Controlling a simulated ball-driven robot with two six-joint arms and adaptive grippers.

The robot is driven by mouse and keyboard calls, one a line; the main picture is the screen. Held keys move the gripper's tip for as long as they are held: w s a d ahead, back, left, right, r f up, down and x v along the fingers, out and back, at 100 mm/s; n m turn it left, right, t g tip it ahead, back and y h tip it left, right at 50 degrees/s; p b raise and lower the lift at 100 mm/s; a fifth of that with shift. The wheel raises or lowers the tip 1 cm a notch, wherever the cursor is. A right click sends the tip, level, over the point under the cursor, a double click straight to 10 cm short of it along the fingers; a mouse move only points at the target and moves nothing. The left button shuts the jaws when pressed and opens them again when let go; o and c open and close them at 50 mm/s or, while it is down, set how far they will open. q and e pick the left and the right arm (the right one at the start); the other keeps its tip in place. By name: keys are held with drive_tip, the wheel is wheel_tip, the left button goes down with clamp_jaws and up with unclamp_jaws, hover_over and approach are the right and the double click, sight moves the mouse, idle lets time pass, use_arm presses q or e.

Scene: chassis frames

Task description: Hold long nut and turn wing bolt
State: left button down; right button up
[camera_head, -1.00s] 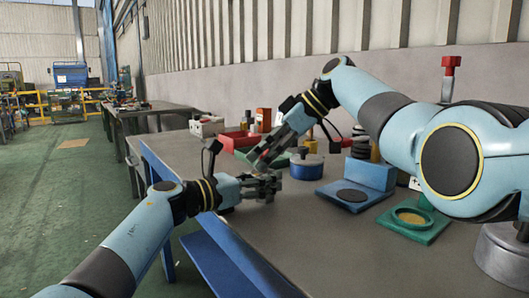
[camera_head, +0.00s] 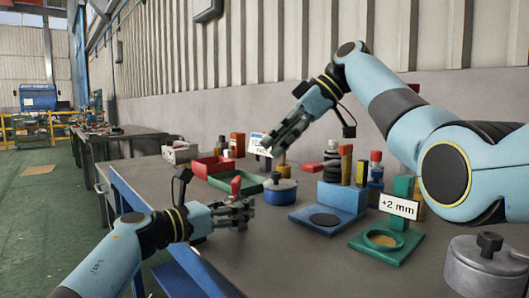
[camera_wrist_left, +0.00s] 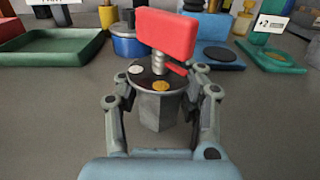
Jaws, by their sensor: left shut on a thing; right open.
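The long nut (camera_wrist_left: 156,112) is a grey many-sided block, upright between the fingers of my left gripper (camera_wrist_left: 163,95) in the left wrist view. The wing bolt (camera_wrist_left: 166,35) stands in its top, with a broad red wing above a short length of visible thread. In the head view the red wing (camera_head: 237,184) shows above my left gripper (camera_head: 246,213), which is shut on the nut over the table. My right gripper (camera_head: 270,150) is open and empty, above and to the right of the wing bolt, apart from it.
A blue round pot (camera_head: 280,193), a green tray (camera_head: 228,180) and a red tray (camera_head: 212,166) stand behind. A blue stand (camera_head: 335,205), a green plate (camera_head: 372,250) with a "+2 mm" sign (camera_head: 399,206) and a grey pot (camera_head: 484,275) are to the right.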

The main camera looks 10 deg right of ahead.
idle(0.3)
use_arm(q)
drive_tip(key=c, duration=0.7)
unclamp_jaws()
drive_tip(key=shift+c, duration=0.2)
